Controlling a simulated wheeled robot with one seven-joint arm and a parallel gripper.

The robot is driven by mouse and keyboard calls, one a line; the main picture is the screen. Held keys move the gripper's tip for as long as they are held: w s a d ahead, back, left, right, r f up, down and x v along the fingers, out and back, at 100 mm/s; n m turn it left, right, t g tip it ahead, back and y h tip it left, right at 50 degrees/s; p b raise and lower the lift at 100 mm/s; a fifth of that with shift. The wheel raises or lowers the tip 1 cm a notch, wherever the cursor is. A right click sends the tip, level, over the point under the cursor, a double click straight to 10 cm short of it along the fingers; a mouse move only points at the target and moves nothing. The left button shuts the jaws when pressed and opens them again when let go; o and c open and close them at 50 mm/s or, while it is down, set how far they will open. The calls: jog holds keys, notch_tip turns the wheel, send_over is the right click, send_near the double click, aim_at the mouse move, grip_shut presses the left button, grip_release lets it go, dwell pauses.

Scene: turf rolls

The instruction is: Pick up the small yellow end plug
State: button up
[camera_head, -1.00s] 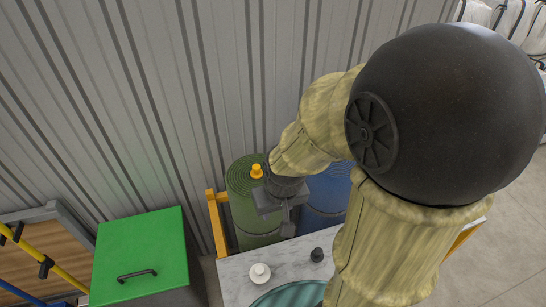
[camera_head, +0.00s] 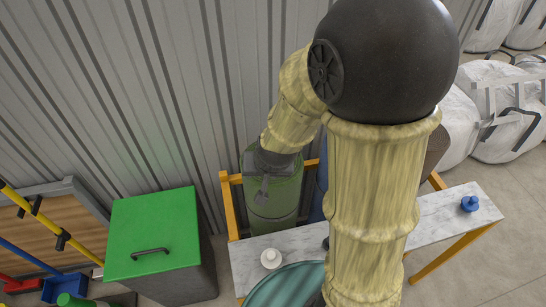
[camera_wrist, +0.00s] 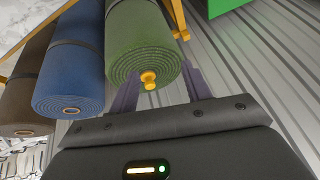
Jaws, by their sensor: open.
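The small yellow end plug (camera_wrist: 149,79) sits in the centre of the end of the green turf roll (camera_wrist: 140,40) in the wrist view. My gripper (camera_wrist: 161,76) is open, and its two fingers show on either side of the plug in that picture. I cannot tell how far the fingertips are from it. In the head view my gripper (camera_head: 262,187) is over the top of the green roll (camera_head: 275,205), and the plug is hidden behind my gripper and wrist.
A blue roll (camera_wrist: 70,75) and a brown roll (camera_wrist: 20,95) stand beside the green one. A yellow frame (camera_head: 229,205) and ribbed wall are close by. A green-lidded bin (camera_head: 150,230) stands left.

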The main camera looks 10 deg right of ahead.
jog(key=w+a+f+m+t+h, duration=0.3)
jog(key=m+h, duration=0.3)
jog(key=h, duration=0.4)
jog(key=shift+w+a+f+m+t+p, duration=0.4)
jog(key=shift+a+f+t+p, duration=0.05)
jog(key=shift+a+t, duration=0.25)
jog(key=p+x, duration=0.2)
jog(key=x, duration=1)
jog(key=shift+w+d+r, duration=0.1)
jog(key=shift+d, duration=0.05)
